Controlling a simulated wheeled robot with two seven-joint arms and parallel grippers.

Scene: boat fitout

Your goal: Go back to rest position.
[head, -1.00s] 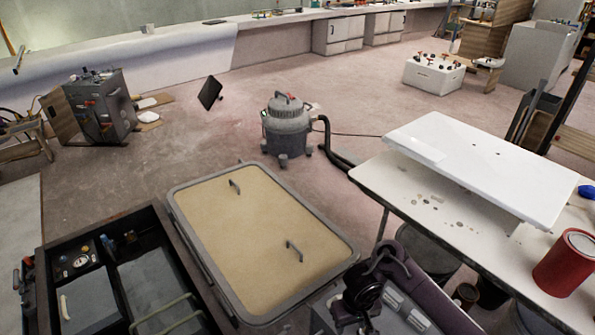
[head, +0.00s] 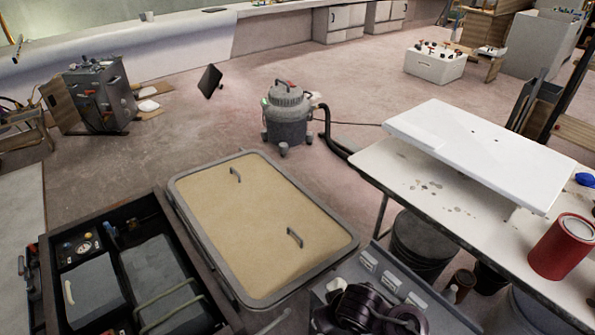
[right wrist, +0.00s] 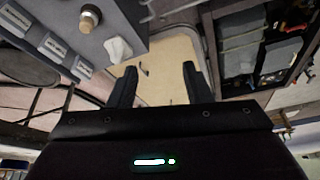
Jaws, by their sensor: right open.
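My right gripper (right wrist: 159,67) shows in the right wrist view with its two dark fingers spread apart and nothing between them. A hatch panel (right wrist: 162,60) with a beige face and a grey rim lies beyond the fingers, apart from them. In the head view, a dark part of my right arm is low at the bottom edge, right of the same beige panel (head: 245,215). The right fingers cannot be made out there. My left gripper is in neither view.
A grey tray (head: 385,270) with white-labelled fittings is beside my right arm. A table (head: 390,180) at right carries a white board (head: 480,150) and a red can (head: 562,246). A black toolbox (head: 150,215) is at left. A vacuum (head: 287,118) stands on open floor.

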